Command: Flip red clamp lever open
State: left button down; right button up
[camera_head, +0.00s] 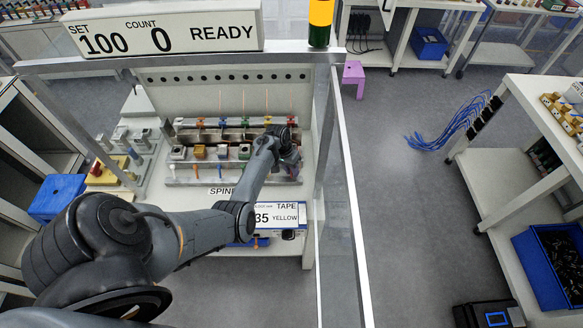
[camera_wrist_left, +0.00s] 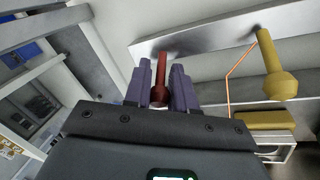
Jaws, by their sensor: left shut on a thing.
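The red clamp lever (camera_wrist_left: 160,72) shows in the left wrist view as a dark red rod with a rounded end. It stands between the two purple fingers of my left gripper (camera_wrist_left: 159,88), which is shut on it. In the head view my left gripper (camera_head: 289,158) is at the right end of the fixture rows. The hand and wrist there hide the red lever's contact with the fingers. A yellow lever (camera_wrist_left: 275,68) shows to the right of the gripper in the left wrist view. My right gripper is not in view.
A clear side panel with a metal frame (camera_head: 346,170) bounds the station at right. A tape sign (camera_head: 280,217) stands below the gripper.

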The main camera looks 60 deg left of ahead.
pick_arm(q)
jog(key=y+p, duration=0.1)
jog(key=p, duration=0.1)
jog(key=d+r+t+y+p, duration=0.1)
jog(key=p, duration=0.1)
jog(key=shift+s+y, duration=0.3)
jog(key=shift+s, duration=0.1)
jog(key=shift+s+d+f+m+t+y+p, duration=0.15)
jog(key=shift+d+m+t+y+p, duration=0.25)
jog(key=shift+t+y+p, duration=0.35)
jog(key=shift+s+d+f+t+y, duration=0.2)
jog(key=shift+t+y, duration=0.15)
jog(key=shift+y, duration=0.4)
jog(key=shift+d+y, duration=0.1)
jog(key=shift+y, duration=0.3)
jog(key=shift+s+d+f+m+t+y+b, duration=0.15)
jog(key=shift+d+t+y+b, duration=0.05)
jog(key=shift+t+y, duration=0.3)
jog(key=shift+s+d+f+m+t+y+b, duration=0.1)
jog(key=shift+d+f+m+t+y+b, duration=0.1)
jog(key=shift+t+y, duration=0.3)
jog(key=shift+s+d+y, duration=0.1)
jog(key=shift+y, duration=0.3)
jog(key=shift+t, duration=0.3)
